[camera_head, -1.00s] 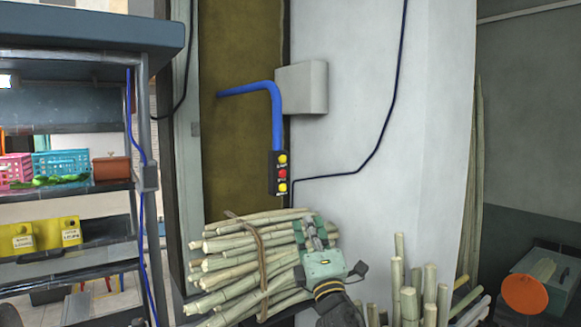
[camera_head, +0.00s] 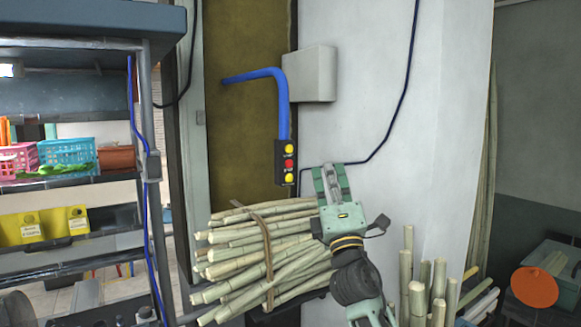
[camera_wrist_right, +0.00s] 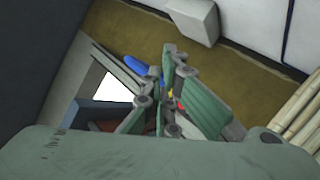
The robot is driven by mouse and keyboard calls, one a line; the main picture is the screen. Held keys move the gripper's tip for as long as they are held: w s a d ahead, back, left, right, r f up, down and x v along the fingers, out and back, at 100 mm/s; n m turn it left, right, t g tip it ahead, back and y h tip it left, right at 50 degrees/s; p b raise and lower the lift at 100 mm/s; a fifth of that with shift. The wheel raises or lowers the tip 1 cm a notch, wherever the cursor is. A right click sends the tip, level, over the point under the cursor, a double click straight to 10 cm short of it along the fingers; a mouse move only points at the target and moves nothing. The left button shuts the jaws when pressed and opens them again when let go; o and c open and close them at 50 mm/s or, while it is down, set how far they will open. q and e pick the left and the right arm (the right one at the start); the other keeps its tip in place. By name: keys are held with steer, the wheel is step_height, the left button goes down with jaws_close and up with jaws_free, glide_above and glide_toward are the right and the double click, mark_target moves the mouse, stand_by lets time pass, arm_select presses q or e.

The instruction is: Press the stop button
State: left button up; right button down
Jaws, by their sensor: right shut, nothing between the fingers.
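A black control box (camera_head: 280,181) hangs at the lower end of a blue conduit in the head view. It carries a red button (camera_head: 289,163) between two yellow buttons, one above and one below. My right gripper (camera_head: 329,170) is shut and empty, pointing up, just to the right of the box in the picture and apart from it there. In the right wrist view the shut fingers (camera_wrist_right: 172,85) partly hide the box; bits of the red button (camera_wrist_right: 180,105) and yellow show between the finger links. My left gripper is not in view.
A tied bundle of cane (camera_head: 235,262) lies below the box, close to my right gripper. More cane (camera_head: 424,290) stands at the right. A grey wall box (camera_head: 309,74) is above. A shelf (camera_head: 70,180) with baskets stands at the left.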

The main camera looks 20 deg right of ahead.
mark_target(289, 164)
steer(key=w+a+b, duration=0.1)
steer(key=w+b, duration=0.4)
steer(key=w, duration=0.2)
steer(key=shift+w, duration=0.35)
steer(key=shift+a, duration=0.1)
steer(key=shift+f, duration=0.1)
stand_by(0.9)
steer(key=shift+w+a+b, duration=0.1)
steer(key=shift+w+b, duration=0.35)
steer(key=shift+b, duration=0.2)
